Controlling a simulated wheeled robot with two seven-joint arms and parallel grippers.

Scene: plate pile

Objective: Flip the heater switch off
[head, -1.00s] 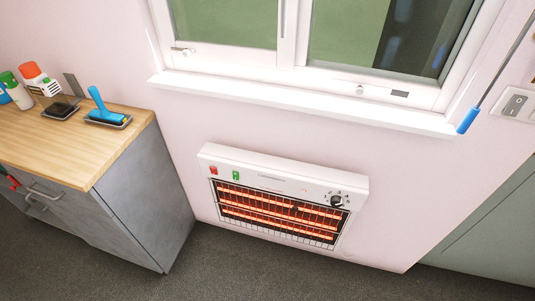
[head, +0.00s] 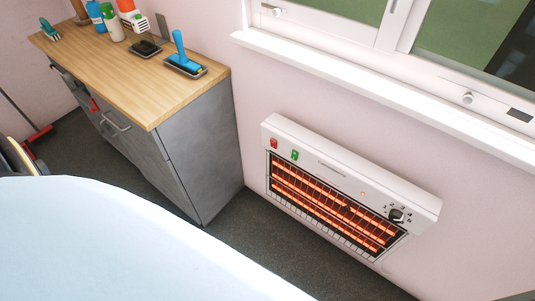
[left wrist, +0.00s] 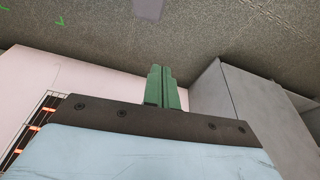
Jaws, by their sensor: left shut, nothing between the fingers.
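The heater (head: 345,190) is a white wall unit with orange glowing bars behind a wire grille. In the head view a red switch (head: 274,143) and a green switch (head: 295,155) sit at the left of its top panel, and a black dial (head: 397,215) at the right. Whether either switch is on or off is too small to tell. My left gripper (left wrist: 161,70) shows in the left wrist view with its green fingers together and empty, apart from the heater. Part of the heater grille (left wrist: 36,125) shows at the left there. My right gripper is out of view.
A grey cabinet with a wooden top (head: 130,65) stands left of the heater, holding bottles and a blue-handled tool (head: 181,52). It also shows in the left wrist view (left wrist: 235,110). A window sill (head: 370,85) juts out above the heater. Grey floor lies open below.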

